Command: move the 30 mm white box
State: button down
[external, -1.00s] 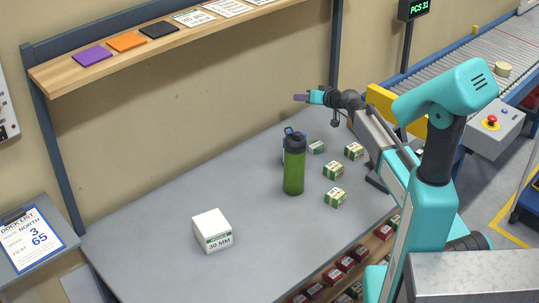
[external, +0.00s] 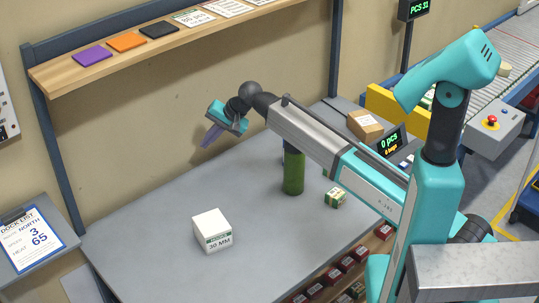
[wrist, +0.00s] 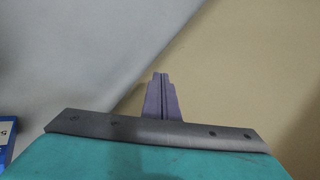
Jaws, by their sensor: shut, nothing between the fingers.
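The white box (external: 211,231) labelled 30 MM sits upright on the left half of the grey table in the external view. My gripper (external: 206,143) is in the air above the table, up and slightly left of the green bottle, and apart from the box. Its purple fingers point down and to the left. In the wrist view the fingers (wrist: 161,96) are together with nothing between them. The wrist view shows the grey table and beige wall but not the box.
A green bottle (external: 293,173) stands mid-table, its top hidden behind my arm. A small green-and-white box (external: 335,197) lies right of it. A brown carton (external: 365,125) and a display (external: 391,142) stand at the back right. A wooden shelf (external: 150,50) runs above the table.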

aim_at(212, 232)
jog(key=s+a+f+m+h+b, duration=0.1)
jog(key=s+m+h, duration=0.1)
jog(key=s, duration=0.8)
jog(key=s+a+f+m+g+h+b, duration=0.1)
jog(key=s+m+h, duration=0.1)
jog(key=s, duration=0.8)
jog(key=s+a+f+m+h+b, duration=0.1)
jog(key=s+a+m+h, duration=0.1)
jog(key=s, duration=0.8)
jog(key=shift+s+m+h+b, duration=0.35)
jog(key=shift+m+h, duration=0.25)
jog(key=shift+m, duration=0.5)
jog(key=shift+a+f, duration=0.1)
jog(key=shift+f, duration=0.05)
notch_tip(212, 232, down, 9)
jog(key=shift+f+p, duration=0.15)
jog(key=shift+p, duration=0.85)
jog(key=shift+w+f, duration=0.2)
jog(key=shift+f, duration=0.05)
jog(key=shift+w+d+p, duration=0.65)
jog(key=shift+w+d, duration=0.65)
jog(key=shift+d, duration=0.15)
